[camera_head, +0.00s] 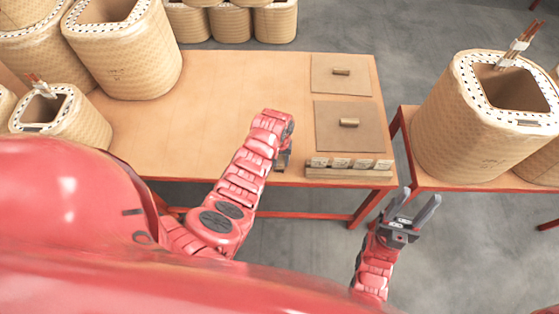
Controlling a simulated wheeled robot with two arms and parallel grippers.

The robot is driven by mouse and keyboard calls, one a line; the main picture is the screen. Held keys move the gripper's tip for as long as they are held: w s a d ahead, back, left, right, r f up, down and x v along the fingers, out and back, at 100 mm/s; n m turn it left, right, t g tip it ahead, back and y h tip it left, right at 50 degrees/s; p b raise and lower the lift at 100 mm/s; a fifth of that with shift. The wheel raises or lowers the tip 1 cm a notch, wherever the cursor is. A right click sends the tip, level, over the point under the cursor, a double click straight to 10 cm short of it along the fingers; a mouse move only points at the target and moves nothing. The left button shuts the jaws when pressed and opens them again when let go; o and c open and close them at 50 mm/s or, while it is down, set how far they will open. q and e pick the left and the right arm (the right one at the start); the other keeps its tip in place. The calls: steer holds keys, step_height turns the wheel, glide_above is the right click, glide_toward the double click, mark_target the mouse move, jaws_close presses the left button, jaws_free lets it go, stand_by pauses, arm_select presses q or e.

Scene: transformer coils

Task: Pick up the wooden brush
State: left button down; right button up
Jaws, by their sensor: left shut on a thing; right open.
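My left gripper (284,156) is low over the front edge of the wooden table, with its jaws shut on a small brown thing that looks like the wooden brush (282,163). Most of this piece is hidden by the gripper and wrist, and I cannot tell whether it touches the table. My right gripper (416,204) is open and empty, in front of the table's right corner and over the grey floor.
The wooden table (215,85) has clear room in its middle. Two brown mats (330,135), each with a small wooden piece (349,122), lie at its right. A labelled wooden rack (349,174) is at the front right corner. Large coils (125,55) stand left and right.

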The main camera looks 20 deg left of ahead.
mark_target(279, 158)
arm_select(q)
steer(key=shift+r, duration=0.15)
steer(key=shift+r+b, duration=0.4)
steer(key=shift+r, duration=0.1)
step_height(279, 158, up, 2)
steer(key=shift+r+b, duration=0.1)
steer(key=shift+b, duration=0.5)
steer(key=s, duration=0.3)
steer(key=s+b, duration=0.1)
steer(key=s, duration=0.1)
steer(key=shift+a+r, duration=0.1)
steer(key=shift+a, duration=0.15)
steer(key=s+a+r+p, duration=0.1)
steer(key=s+p, duration=0.2)
steer(key=s, duration=0.8)
steer(key=shift+r, duration=0.2)
steer(key=shift+a, duration=0.1)
